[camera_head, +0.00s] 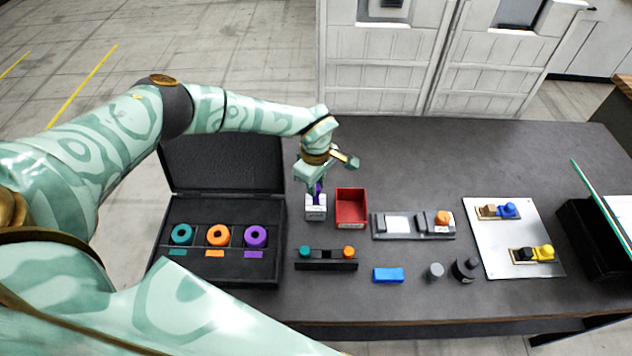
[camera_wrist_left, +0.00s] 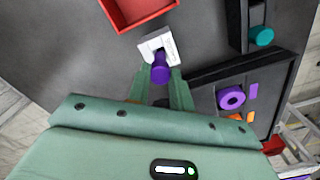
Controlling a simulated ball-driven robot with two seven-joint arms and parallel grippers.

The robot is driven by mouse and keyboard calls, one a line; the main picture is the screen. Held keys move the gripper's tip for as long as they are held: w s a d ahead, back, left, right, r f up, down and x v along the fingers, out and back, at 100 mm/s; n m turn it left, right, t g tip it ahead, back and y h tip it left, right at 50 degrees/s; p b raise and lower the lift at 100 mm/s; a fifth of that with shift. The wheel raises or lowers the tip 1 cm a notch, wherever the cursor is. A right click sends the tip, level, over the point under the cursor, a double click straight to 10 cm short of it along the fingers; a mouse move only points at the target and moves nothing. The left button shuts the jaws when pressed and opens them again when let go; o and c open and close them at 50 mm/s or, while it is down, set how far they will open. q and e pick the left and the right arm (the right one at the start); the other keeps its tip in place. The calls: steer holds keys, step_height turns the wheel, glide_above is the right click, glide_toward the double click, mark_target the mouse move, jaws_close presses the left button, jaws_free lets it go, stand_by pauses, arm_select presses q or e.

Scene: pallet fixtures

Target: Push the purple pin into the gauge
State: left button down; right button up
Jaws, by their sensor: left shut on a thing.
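The purple pin (camera_head: 318,189) is upright between the fingers of my left gripper (camera_head: 317,183). It also shows in the left wrist view (camera_wrist_left: 160,72), between the green fingers (camera_wrist_left: 161,88). The gauge, a small white block (camera_head: 316,211), stands on the table directly below the pin; it shows in the wrist view too (camera_wrist_left: 152,46). The pin's lower end meets or overlaps the gauge's top at its opening. I cannot tell how deep it sits. The left gripper is shut on the pin. My right gripper is in neither view.
A red open box (camera_head: 351,224) stands close right of the gauge. A black case (camera_head: 222,271) with teal, orange and purple rings lies left. A black rack (camera_head: 327,266) with teal and orange pins is in front. A blue block (camera_head: 388,275) and a grey fixture (camera_head: 397,236) stand further right.

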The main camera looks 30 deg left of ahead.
arm_select(q)
steer(key=shift+f+b, duration=0.6)
steer(key=shift+f, duration=0.25)
steer(key=c, duration=0.8)
jaws_free()
steer(key=shift+o, duration=0.2)
steer(key=shift+r, duration=0.1)
step_height(320, 180, up, 9)
steer(key=p, duration=0.8)
